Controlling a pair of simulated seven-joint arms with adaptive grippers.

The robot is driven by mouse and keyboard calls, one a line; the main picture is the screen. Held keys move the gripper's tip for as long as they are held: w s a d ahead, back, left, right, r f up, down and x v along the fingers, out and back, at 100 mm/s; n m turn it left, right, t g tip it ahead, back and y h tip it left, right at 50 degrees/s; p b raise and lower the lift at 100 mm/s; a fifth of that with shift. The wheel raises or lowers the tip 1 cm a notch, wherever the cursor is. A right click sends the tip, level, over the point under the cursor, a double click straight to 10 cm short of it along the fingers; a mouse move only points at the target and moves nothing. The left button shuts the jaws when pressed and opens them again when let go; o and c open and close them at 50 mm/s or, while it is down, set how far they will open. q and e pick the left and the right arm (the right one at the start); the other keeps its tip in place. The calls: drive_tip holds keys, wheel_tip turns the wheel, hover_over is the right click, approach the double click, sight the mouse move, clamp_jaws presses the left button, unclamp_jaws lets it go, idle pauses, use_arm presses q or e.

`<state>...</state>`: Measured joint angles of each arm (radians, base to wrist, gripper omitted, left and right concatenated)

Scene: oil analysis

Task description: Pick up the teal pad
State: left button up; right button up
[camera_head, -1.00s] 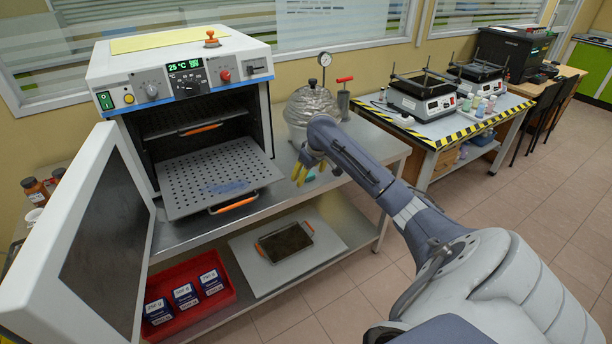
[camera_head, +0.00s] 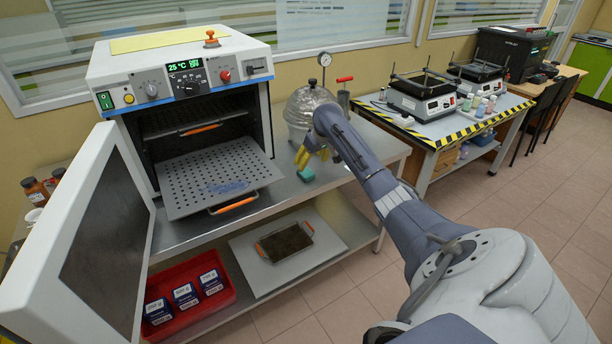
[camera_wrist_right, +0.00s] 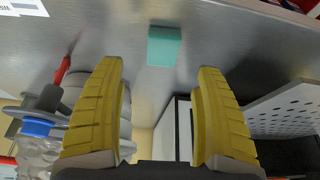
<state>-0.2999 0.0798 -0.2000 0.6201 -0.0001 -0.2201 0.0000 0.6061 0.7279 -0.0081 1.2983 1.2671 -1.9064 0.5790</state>
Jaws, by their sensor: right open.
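The teal pad (camera_head: 306,174) lies on the metal bench top (camera_head: 275,200), to the right of the oven tray. In the right wrist view the small teal block (camera_wrist_right: 164,46) sits beyond the fingertips, roughly centred between them. My right gripper (camera_head: 303,158) has yellow fingers and is open and empty. In the head view its fingers are just above and behind the pad. The open fingers also show in the right wrist view (camera_wrist_right: 160,80). A gap is visible between the fingertips and the pad. My left gripper is not in view.
An oven (camera_head: 184,88) with its door (camera_head: 90,240) swung open has a perforated tray (camera_head: 222,176) pulled out at left. A metal domed vessel (camera_head: 308,104) with a gauge stands behind my right gripper. A lower shelf holds a red bin (camera_head: 192,262).

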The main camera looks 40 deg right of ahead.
sight(306, 172)
drive_tip(key=shift+x, duration=3.9)
drive_tip(key=shift+a, duration=0.2)
drive_tip(key=shift+c, duration=0.5)
drive_tip(key=shift+s, duration=0.1)
drive_tip(key=c, duration=1)
drive_tip(key=shift+o, duration=0.2)
